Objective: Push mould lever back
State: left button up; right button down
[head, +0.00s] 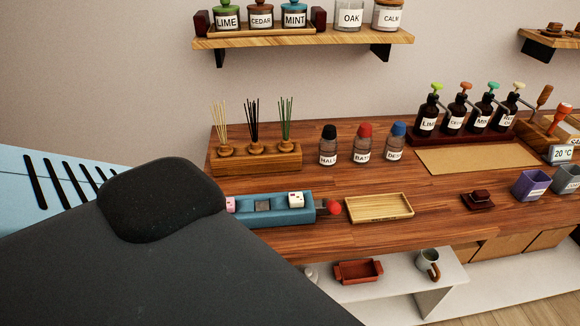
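A long blue mould (290,215) lies on the wooden table, left of the middle of the head view. Dark and pale squares show on its top, with a pink piece (230,205) towards the left and a white block (296,199) towards the right. A lever with a red knob (333,208) sticks out at the mould's right end, close to a wooden tray. A large dark part of my own body fills the lower left and hides the mould's left end. Neither gripper shows in this view.
A shallow wooden tray (380,208) lies just right of the red knob. A reed stand (256,158) and several capped bottles (364,144) stand behind the mould. The table front between tray and small dark stand (477,200) is clear.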

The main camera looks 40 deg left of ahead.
aim_at(332, 207)
jog(key=k+j, duration=0.2)
jog(key=j, duration=0.2)
jog(key=k+j+u, duration=0.1)
jog(key=j, duration=0.25)
jog(key=k+j, duration=0.25)
jog(key=j, duration=0.15)
jog(key=k+l+z, duration=0.15)
jog(key=z, duration=0.2)
jog(key=k+l+z, duration=0.15)
jog(key=z, duration=0.2)
jog(key=l, duration=0.1)
